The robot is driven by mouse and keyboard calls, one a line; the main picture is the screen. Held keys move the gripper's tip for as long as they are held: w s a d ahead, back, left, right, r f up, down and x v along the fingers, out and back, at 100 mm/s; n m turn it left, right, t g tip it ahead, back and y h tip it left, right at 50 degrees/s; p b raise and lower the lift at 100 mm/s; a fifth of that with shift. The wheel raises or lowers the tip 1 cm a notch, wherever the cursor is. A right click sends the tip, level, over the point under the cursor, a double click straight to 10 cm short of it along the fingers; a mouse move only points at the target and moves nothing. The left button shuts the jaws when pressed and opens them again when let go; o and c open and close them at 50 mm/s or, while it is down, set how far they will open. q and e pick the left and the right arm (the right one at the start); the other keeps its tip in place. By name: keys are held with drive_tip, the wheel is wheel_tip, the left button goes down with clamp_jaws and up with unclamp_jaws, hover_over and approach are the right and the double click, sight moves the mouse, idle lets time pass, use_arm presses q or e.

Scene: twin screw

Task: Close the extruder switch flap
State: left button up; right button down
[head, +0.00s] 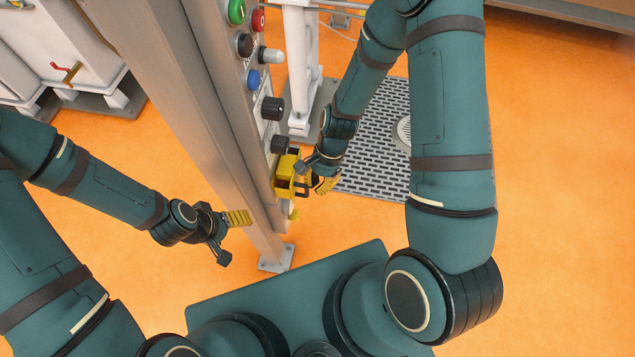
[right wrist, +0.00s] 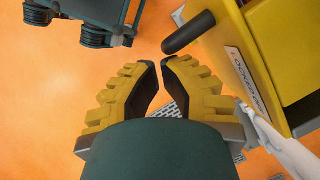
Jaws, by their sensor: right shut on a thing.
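The yellow switch flap (head: 286,173) is on the lower part of the control panel. It also shows at the upper right of the right wrist view (right wrist: 226,65), with a label beginning "LOCKED" and a black bar handle (right wrist: 188,33). My right gripper (head: 322,184) is at the flap's right side. In the right wrist view its yellow fingertips (right wrist: 157,64) are drawn close together by the handle's free end; the exact contact is not clear. My left gripper (head: 240,217) is left of the panel post, apart from the flap; its finger opening is unclear.
The panel carries green (head: 236,11), red (head: 258,20) and blue (head: 253,79) buttons, and black knobs (head: 272,108) above the flap. A metal post (head: 190,100) stands between my arms. A grey floor grate (head: 375,160) lies behind the right gripper. Orange floor is open at right.

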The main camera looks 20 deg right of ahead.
drive_tip(key=v, duration=1.1)
drive_tip(key=shift+r, duration=0.35)
